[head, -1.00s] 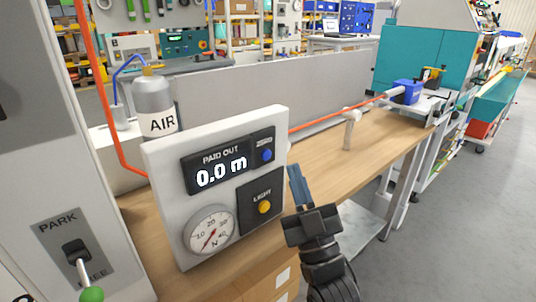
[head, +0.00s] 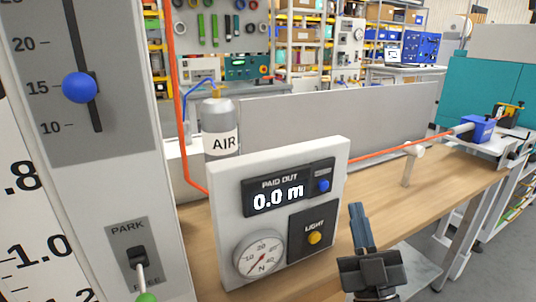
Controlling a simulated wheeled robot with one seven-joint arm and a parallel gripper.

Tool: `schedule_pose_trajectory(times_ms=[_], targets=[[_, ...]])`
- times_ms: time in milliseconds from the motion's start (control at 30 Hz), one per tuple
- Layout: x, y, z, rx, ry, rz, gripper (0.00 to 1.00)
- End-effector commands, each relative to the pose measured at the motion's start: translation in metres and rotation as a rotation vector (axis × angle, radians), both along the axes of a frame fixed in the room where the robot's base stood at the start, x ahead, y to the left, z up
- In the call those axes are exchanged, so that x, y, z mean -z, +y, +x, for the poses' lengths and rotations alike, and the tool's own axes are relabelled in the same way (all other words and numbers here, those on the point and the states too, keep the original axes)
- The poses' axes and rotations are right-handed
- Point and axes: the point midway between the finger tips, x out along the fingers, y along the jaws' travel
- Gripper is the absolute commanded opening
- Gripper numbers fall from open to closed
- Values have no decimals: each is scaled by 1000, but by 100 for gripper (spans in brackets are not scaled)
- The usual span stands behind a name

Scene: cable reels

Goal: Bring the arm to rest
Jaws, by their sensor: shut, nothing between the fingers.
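My gripper (head: 357,212) is shut and empty in the lower right of the head view. Its blue-grey fingers point up, in front of the wooden bench (head: 440,182) and just right of the white meter panel (head: 226,198). It appears apart from the panel. The panel has a display (head: 277,194) reading "PAID OUT 0.0 m", a blue button (head: 323,185), a yellow LIGHT button (head: 314,238) and a round dial gauge (head: 260,257). Most of my arm is out of view below.
A grey cabinet (head: 150,190) on the left carries a blue slider knob (head: 80,87) near 15 and a PARK lever (head: 140,262). An orange cable (head: 390,151) runs above the bench past a white post (head: 408,168). An AIR bottle (head: 220,122) stands behind the panel.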

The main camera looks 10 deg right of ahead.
Motion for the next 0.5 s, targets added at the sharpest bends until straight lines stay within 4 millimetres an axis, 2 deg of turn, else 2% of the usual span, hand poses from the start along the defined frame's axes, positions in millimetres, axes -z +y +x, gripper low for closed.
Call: schedule_pose_trajectory(times_ms=[167,300,500], targets=[[29,3,-30,-16,82,32,0],[62,6,-76,-36,199,77,0],[98,9,-146,-60,373,141,0]])
